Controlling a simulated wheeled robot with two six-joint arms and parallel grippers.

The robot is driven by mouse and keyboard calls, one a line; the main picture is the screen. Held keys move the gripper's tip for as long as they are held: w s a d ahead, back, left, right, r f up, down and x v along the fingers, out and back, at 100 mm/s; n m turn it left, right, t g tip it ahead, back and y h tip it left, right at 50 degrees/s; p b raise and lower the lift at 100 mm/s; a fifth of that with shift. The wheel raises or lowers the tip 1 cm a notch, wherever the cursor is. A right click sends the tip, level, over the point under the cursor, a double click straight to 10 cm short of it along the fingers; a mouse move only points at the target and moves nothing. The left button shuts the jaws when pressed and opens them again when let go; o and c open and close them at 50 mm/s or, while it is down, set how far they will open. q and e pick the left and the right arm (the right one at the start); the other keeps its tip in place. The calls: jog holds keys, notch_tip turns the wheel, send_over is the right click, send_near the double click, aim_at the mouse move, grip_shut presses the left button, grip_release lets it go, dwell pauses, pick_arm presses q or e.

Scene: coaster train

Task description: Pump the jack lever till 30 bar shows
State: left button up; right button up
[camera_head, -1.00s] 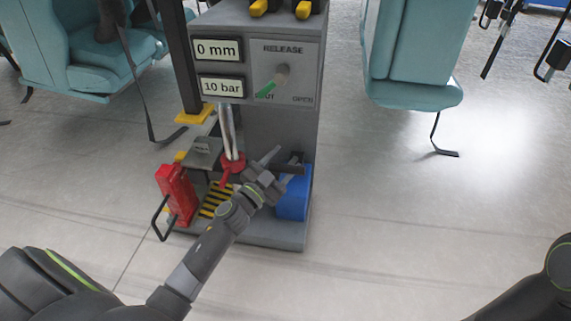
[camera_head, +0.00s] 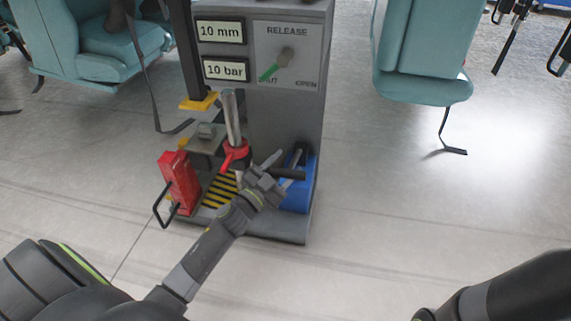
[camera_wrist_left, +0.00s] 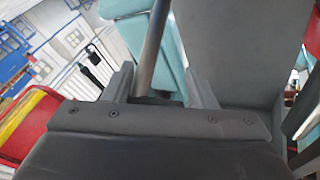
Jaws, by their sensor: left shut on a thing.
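The jack stand (camera_head: 285,120) is a grey cabinet. Its upper display (camera_head: 220,31) reads 10 mm and its lower display (camera_head: 225,69) reads 10 bar. The release knob (camera_head: 286,56) has its green pointer toward SHUT. My left gripper (camera_head: 278,170) is low in front of the cabinet, shut on the dark jack lever (camera_head: 292,174). The grip is partly hidden. My right gripper is not in view.
A silver post (camera_head: 232,115) with a red collar (camera_head: 236,157) stands left of the gripper. A red block (camera_head: 180,183) with a black handle and a blue box (camera_head: 299,196) flank it. Teal seats (camera_head: 425,50) stand either side. The floor in front is clear.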

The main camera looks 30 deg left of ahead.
pick_arm(q)
jog(key=shift+s+d+f+b, duration=0.25)
jog(key=shift+s+f, duration=0.1)
jog(key=shift+f, duration=0.25)
jog(key=shift+s+d+f+b, duration=0.1)
jog(key=shift+s+f+b, duration=0.2)
jog(key=shift+f, duration=0.3)
jog(key=shift+s+f, duration=0.1)
jog(key=shift+f, duration=0.15)
jog(key=o, duration=1.4)
jog(key=shift+s+r, duration=0.15)
jog(key=shift+r, duration=0.05)
